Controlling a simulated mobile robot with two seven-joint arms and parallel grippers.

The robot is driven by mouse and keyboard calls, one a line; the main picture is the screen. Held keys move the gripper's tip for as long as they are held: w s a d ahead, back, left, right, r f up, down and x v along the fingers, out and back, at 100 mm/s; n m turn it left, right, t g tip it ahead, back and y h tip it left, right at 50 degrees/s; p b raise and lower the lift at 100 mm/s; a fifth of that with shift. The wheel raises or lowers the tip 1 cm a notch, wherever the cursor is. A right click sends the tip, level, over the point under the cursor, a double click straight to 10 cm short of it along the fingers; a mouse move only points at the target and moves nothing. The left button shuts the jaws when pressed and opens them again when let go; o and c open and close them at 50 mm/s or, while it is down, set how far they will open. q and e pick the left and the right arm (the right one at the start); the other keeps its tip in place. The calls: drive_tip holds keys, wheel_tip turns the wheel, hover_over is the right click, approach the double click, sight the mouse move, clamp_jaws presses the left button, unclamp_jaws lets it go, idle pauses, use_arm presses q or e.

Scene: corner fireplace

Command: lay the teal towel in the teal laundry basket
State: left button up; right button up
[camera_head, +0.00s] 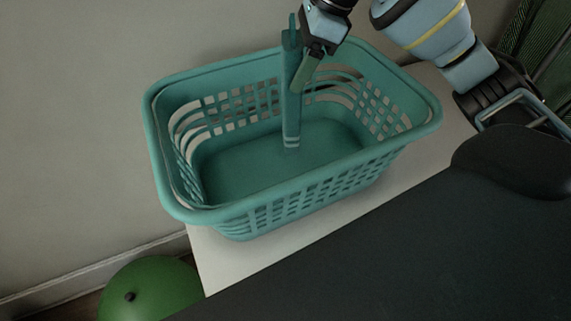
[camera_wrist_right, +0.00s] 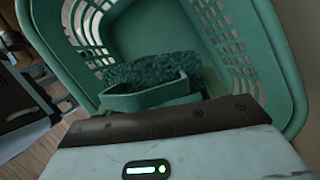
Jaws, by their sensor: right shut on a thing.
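The teal towel (camera_head: 291,112) hangs upright as a narrow strip over the inside of the teal laundry basket (camera_head: 165,195). Its lower end has pale stripes and is inside the basket; I cannot tell whether it touches the floor. My right gripper (camera_head: 301,68) is shut on the towel's upper part, above the basket's far side. In the right wrist view, the towel's textured cloth (camera_wrist_right: 150,70) shows beyond the fingers, and the basket (camera_wrist_right: 287,65) surrounds it. The basket is otherwise empty where I can see. My left gripper is not in view.
The basket stands on a pale surface (camera_head: 232,262) close to the wall (camera_head: 70,120). A round green object (camera_head: 150,290) is on the floor at the lower left. A dark green ribbed thing (camera_head: 540,50) is at the upper right.

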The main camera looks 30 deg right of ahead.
sight(297, 106)
drive_tip(key=shift+w, duration=0.15)
drive_tip(key=shift+f, duration=0.3)
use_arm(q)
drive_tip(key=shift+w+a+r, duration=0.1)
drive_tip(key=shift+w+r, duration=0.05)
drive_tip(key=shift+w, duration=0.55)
use_arm(e)
wheel_tip(297, 106, down, 6)
drive_tip(key=shift+r, duration=0.2)
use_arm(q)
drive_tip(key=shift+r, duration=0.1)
use_arm(e)
drive_tip(key=shift+f, duration=1.9)
drive_tip(key=o, duration=1.5)
